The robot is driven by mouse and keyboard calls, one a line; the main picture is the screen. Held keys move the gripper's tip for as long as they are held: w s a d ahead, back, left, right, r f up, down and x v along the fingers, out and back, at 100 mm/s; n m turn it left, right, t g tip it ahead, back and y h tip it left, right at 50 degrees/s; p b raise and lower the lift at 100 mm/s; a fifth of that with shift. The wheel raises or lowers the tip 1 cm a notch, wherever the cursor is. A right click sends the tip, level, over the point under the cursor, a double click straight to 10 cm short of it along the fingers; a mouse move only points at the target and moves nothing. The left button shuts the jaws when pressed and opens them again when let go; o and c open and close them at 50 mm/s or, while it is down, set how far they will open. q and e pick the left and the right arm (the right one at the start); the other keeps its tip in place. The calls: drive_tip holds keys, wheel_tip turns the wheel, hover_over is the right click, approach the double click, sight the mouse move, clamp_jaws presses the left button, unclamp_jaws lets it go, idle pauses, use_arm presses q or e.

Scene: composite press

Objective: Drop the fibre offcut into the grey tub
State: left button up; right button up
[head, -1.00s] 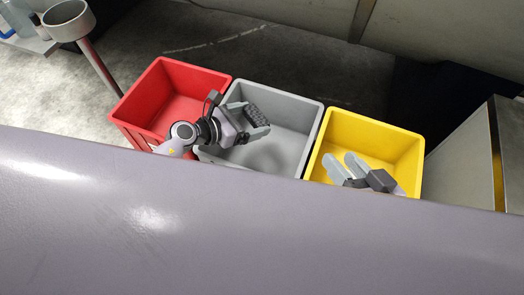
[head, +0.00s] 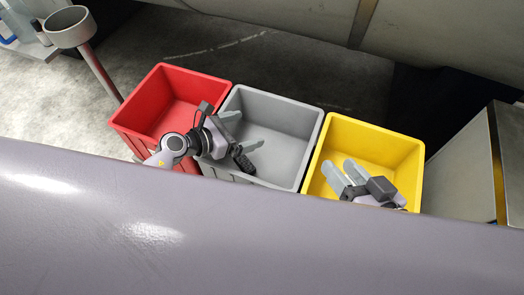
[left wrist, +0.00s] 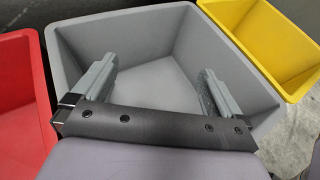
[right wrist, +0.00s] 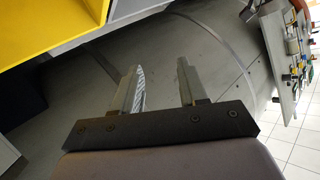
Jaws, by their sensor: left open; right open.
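The grey tub (head: 285,108) stands between the red and yellow tubs. My left gripper (head: 243,131) is open over the grey tub, its fingers wide apart and pointing into it. In the left wrist view, the fingers (left wrist: 158,88) have nothing between them, and the visible floor of the grey tub (left wrist: 150,88) looks bare. I cannot make out the fibre offcut for certain. A dark shape beside the left gripper in the head view may be part of the gripper. My right gripper (head: 342,173) is open and empty at the yellow tub; in the right wrist view its fingers (right wrist: 160,90) are apart.
The red tub (head: 160,98) adjoins on the left and the yellow tub (head: 395,147) on the right. A round cup on a post (head: 67,27) stands at the upper left. A cabinet (head: 470,165) is at the right.

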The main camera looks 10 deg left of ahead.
use_arm(q)
drive_tip(key=p+v, duration=0.1)
drive_tip(key=v, duration=0.3)
drive_tip(key=shift+s+a+r, duration=0.15)
drive_tip(key=shift+s+a, duration=0.1)
use_arm(e)
drive_tip(key=shift+d+f, duration=0.1)
drive_tip(key=shift+d, duration=0.2)
